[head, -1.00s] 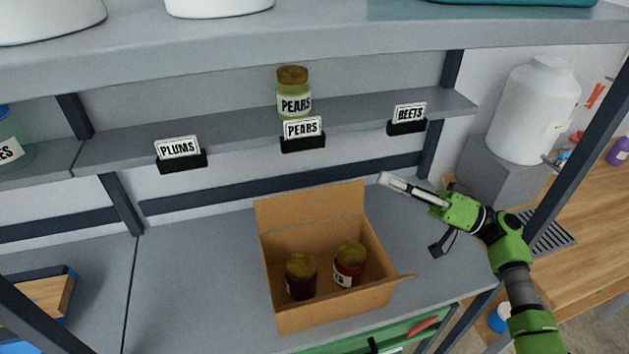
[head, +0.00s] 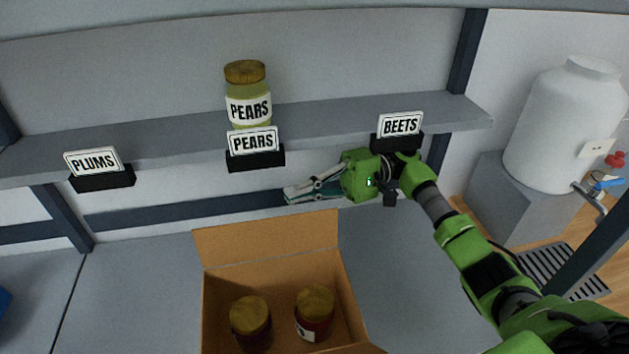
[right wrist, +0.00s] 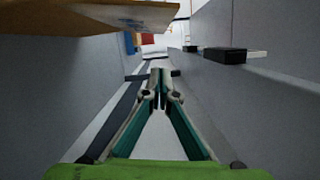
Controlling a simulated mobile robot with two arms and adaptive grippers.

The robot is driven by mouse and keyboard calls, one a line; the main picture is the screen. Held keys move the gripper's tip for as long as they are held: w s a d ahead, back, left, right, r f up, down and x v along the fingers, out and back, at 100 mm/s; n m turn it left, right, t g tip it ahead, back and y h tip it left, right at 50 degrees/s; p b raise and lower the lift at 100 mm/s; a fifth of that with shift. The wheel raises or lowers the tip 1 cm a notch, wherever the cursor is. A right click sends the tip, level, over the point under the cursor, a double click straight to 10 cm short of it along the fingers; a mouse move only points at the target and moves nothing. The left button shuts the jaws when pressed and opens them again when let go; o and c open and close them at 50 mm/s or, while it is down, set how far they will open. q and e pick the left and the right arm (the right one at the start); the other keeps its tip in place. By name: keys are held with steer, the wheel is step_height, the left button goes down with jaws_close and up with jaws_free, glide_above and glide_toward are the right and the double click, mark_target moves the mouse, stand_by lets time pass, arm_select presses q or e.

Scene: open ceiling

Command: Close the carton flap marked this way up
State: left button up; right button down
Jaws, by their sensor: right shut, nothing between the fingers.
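The open brown carton (head: 219,300) stands on the grey counter, its near part cut off by the head view's lower edge. Its back flap (head: 266,239) stands up, tilted slightly backward; I cannot read any marking on it. Two dark jars with gold lids (head: 250,318) (head: 315,308) are inside. My right gripper (head: 290,194) is shut and empty, above and behind the flap's top edge, pointing left. In the right wrist view its fingertips (right wrist: 160,76) are together, and a brown cardboard panel (right wrist: 85,18) is at top left. My left gripper is not in view.
The shelf (head: 330,122) above holds a pears jar (head: 248,95) and label holders for plums (head: 95,167), pears (head: 254,147) and beets (head: 400,127). The beets holder is close to my right wrist. A white dispenser (head: 565,125) stands at right. Counter left of the carton is clear.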

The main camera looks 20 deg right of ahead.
mark_target(269, 239)
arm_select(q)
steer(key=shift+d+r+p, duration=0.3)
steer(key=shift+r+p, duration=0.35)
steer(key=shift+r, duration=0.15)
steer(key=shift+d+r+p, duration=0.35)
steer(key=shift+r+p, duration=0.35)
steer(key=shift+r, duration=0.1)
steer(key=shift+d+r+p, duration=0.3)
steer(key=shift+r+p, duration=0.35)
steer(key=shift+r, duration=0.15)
arm_select(e)
steer(key=s+a, duration=0.4)
steer(key=shift+a+r, duration=0.4)
steer(key=shift+r, duration=0.05)
steer(key=shift+s, duration=0.1)
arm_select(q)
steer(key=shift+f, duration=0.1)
